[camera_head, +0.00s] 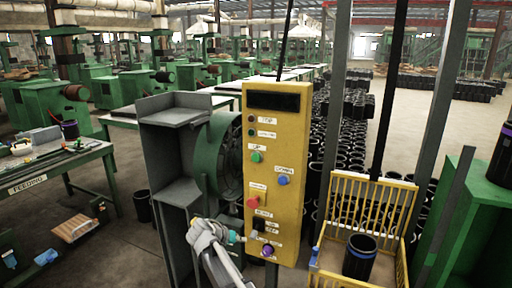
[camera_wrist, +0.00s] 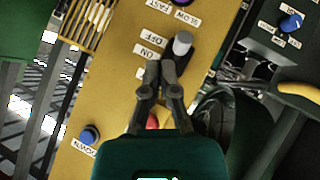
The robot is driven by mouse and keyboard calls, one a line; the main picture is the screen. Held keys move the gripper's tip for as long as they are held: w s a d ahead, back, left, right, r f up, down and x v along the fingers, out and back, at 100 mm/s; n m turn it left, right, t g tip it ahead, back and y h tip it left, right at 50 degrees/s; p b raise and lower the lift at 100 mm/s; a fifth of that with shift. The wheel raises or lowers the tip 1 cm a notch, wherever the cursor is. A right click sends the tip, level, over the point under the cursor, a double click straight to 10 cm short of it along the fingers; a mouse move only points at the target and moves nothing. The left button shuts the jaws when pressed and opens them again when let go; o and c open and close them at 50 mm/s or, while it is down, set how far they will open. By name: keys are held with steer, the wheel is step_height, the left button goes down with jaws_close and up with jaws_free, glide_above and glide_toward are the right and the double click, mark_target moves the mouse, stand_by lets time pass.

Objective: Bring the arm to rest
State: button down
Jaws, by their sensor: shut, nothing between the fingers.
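My gripper (camera_head: 246,238) is at the lower part of the yellow control panel (camera_head: 275,180), and my arm reaches up to it from the bottom of the head view. In the wrist view my gripper (camera_wrist: 162,72) is shut and empty, its fingertips together over the yellow panel face. The tips are just beside a grey-tipped switch (camera_wrist: 182,43) by the ON and OFF labels. Whether they touch it I cannot tell. A red button (camera_wrist: 152,121) is partly hidden behind the fingers.
The panel also has a green button (camera_head: 256,157), a blue button (camera_head: 283,180) and a purple knob (camera_head: 267,250). A grey machine frame (camera_head: 165,170) stands at its left. A yellow wire cage (camera_head: 365,200) with a black sleeve (camera_head: 360,257) stands at its right.

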steer(key=s+d+f+n+g+y, duration=0.1)
steer(key=s+d+f+g+y, duration=0.2)
steer(key=s+d, duration=0.7)
steer(key=s+d+f+n+g+y, duration=0.1)
steer(key=s+d+f+g+y, duration=0.2)
steer(key=s+d, duration=0.7)
steer(key=d+g+y, duration=0.1)
steer(key=d+y, duration=0.1)
steer(key=d, duration=0.1)
steer(key=shift+f+n+p, duration=0.3)
steer(key=shift+f, duration=0.1)
